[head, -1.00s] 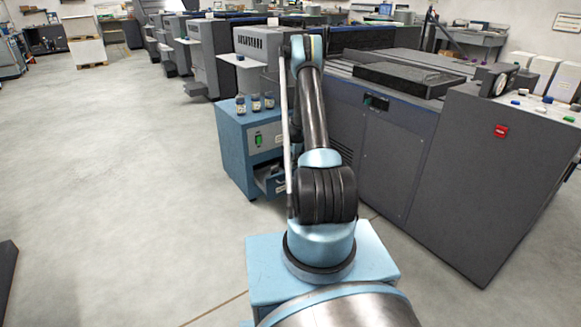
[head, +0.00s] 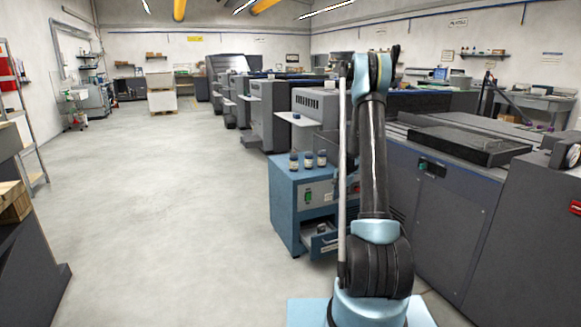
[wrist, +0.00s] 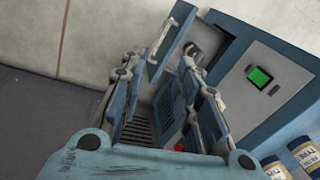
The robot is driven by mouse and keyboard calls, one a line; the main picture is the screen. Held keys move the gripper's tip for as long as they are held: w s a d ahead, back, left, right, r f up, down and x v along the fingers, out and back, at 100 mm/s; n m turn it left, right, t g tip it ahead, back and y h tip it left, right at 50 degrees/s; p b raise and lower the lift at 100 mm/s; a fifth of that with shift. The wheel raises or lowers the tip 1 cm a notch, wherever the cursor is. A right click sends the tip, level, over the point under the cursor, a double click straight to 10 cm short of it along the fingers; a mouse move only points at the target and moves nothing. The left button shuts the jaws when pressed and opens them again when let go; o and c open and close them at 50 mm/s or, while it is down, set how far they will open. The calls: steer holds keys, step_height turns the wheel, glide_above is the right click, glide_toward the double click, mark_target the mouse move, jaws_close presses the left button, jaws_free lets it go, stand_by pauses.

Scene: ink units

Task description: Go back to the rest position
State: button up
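My gripper (wrist: 162,68) shows in the wrist view with its two fingers apart and nothing between them. Past the fingers are the open drawer (wrist: 172,42) and front of a blue cabinet. In the head view my arm stands upright right of the middle, beside the blue cabinet (head: 283,214). My gripper is mostly hidden behind my arm there. The cabinet's drawer (head: 322,243) is pulled out, with a small object inside that is hard to make out.
Several small bottles (head: 308,160) stand on the cabinet top; some show in the wrist view (wrist: 303,153). A large dark grey machine (head: 445,215) stands close on the right. A dark bench (head: 35,255) is at the left. Open floor (head: 170,200) lies between.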

steer(key=s+a+r+n, duration=0.2)
steer(key=s+r+n, duration=0.1)
steer(key=s+r, duration=0.85)
steer(key=s+a+r+n, duration=0.2)
steer(key=s+r, duration=0.7)
steer(key=s, duration=0.5)
steer(key=s+a+f+n, duration=0.1)
steer(key=s+f+n, duration=0.1)
steer(key=s, duration=1.2)
steer(key=s+f+n, duration=0.3)
steer(key=s, duration=1.1)
steer(key=shift+a+n+h, duration=0.3)
steer(key=shift+a+n, duration=0.05)
steer(key=shift+n, duration=0.05)
steer(key=shift+f, duration=0.15)
steer(key=shift+w+f, duration=0.15)
steer(key=shift+w, duration=0.25)
